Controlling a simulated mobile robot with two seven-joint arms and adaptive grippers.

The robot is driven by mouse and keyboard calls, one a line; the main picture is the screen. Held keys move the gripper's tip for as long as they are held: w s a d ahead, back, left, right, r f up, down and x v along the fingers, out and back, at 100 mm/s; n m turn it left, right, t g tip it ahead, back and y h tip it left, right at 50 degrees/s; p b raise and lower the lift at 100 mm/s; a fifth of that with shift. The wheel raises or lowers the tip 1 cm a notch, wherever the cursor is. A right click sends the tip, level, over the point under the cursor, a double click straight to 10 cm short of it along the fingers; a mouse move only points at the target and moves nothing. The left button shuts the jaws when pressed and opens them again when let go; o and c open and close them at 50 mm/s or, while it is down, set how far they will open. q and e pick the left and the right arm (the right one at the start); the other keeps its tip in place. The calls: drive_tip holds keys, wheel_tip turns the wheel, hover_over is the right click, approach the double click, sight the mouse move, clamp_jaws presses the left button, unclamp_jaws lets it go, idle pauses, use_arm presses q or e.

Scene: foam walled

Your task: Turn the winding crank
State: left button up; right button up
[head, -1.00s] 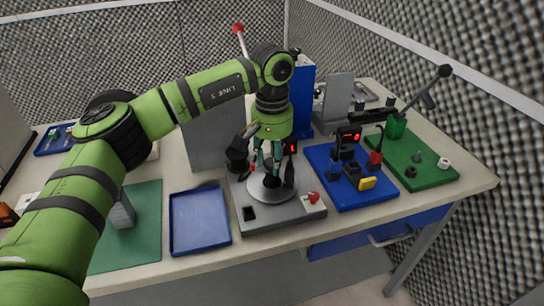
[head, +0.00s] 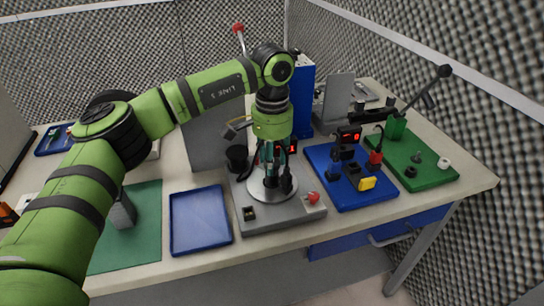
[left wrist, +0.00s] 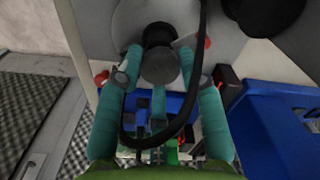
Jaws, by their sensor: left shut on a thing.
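The winding crank is a pale round disc (head: 262,194) with a black handle knob, on a grey base (head: 290,212) at the table's middle. In the left wrist view the dark round knob (left wrist: 160,66) sits between the teal fingers of my left gripper (left wrist: 160,58). My left gripper (head: 268,172) comes down over the disc from above and is shut on the knob; the fingers partly hide the crank in the head view. My right gripper is not in view.
The grey base carries a red button (head: 313,198) and a small red display (head: 292,150). A blue tray (head: 200,220) lies left, a blue board (head: 352,195) with connectors right, then a green board (head: 432,175) with a lever. A tall blue block (head: 303,95) stands behind.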

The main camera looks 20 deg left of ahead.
use_arm(q)
drive_tip(key=shift+m, duration=0.6)
idle(0.3)
drive_tip(key=o, duration=1.1)
drive_tip(key=shift+o, duration=0.2)
wheel_tip(320, 180, up, 12)
